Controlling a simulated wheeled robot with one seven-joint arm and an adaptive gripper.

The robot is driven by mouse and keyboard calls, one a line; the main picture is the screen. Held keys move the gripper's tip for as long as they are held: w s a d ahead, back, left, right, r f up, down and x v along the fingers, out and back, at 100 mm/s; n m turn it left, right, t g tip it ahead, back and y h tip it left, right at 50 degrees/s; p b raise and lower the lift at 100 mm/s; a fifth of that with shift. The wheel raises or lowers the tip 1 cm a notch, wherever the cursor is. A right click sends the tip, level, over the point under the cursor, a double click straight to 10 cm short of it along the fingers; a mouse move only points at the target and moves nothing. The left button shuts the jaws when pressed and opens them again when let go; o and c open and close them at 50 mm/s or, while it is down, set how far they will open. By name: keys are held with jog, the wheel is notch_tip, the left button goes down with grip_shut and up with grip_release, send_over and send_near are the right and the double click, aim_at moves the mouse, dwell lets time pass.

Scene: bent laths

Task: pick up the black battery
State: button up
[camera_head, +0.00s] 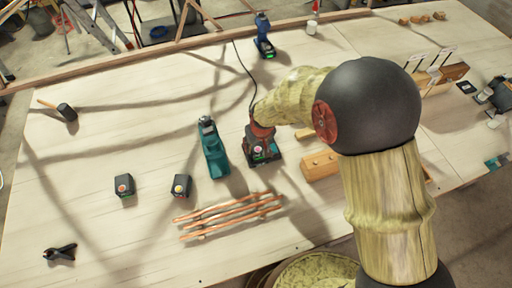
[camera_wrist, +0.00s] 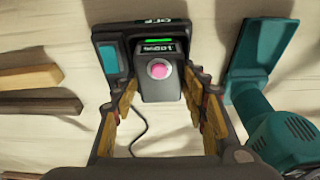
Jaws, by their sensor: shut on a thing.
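A black battery (camera_wrist: 160,84) with a pink round button and a small lit display sits at the black charger (camera_wrist: 108,58), which has a green-lit strip and a teal patch. My gripper (camera_wrist: 162,95) has one finger on each side of the battery and is shut on it. Whether the battery is seated in the charger or just lifted, I cannot tell. In the head view my gripper (camera_head: 262,138) covers much of the charger (camera_head: 270,155). Two other black batteries stand apart on the table to the left, one with a red-marked top (camera_head: 124,186), one with a pale-marked top (camera_head: 181,186).
A teal tool (camera_head: 213,150) stands close left of the charger; it shows at right in the wrist view (camera_wrist: 262,75). Bent laths (camera_head: 230,213) lie in front. Wooden blocks (camera_head: 319,166) lie to the right. A black cord (camera_head: 246,72) runs back from the charger. The table's left middle is mostly clear.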

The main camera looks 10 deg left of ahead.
jog(key=c, duration=0.6)
jog(key=shift+r, duration=0.1)
